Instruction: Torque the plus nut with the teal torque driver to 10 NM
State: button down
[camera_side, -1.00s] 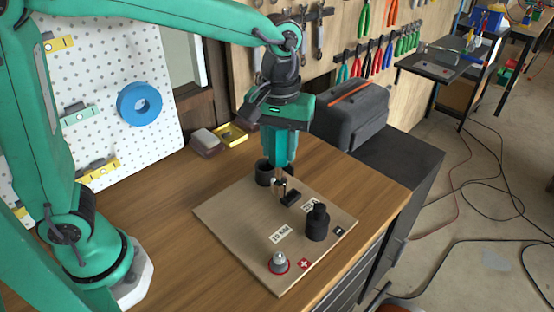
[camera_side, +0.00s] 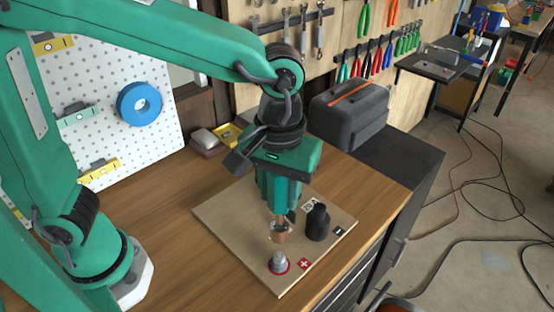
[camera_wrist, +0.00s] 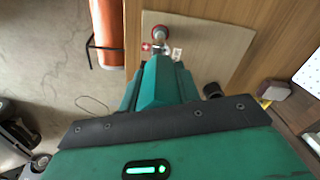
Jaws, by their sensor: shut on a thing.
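The plus nut (camera_side: 279,261), silver inside a red ring, stands at the front of the board beside a red plus label (camera_side: 304,263). It also shows at the top of the wrist view (camera_wrist: 160,31). My gripper (camera_side: 279,208) points down, shut on the torque driver (camera_side: 279,232). Only the driver's copper-coloured lower end shows below the fingers; its upper part is hidden. Its tip is just above the nut in the side view; I cannot tell whether they touch. In the wrist view the gripper (camera_wrist: 160,75) hides most of the driver.
A black knobbed cylinder (camera_side: 317,224) stands on the board (camera_side: 225,212), right of my gripper, near a black label (camera_side: 338,230). A dark round holder (camera_wrist: 212,90) shows in the wrist view. A black toolbox (camera_side: 350,115) and pegboard (camera_side: 110,95) stand behind.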

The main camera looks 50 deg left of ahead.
aim_at(281, 208)
jog(key=shift+f, duration=0.1)
jog(key=shift+f, duration=2.2)
jog(key=n, duration=1)
jog(key=shift+w+n, duration=0.1)
jog(key=shift+n, duration=0.3)
jog(key=n, duration=0.4)
jog(key=shift+n, duration=0.4)
jog(key=n, duration=0.5)
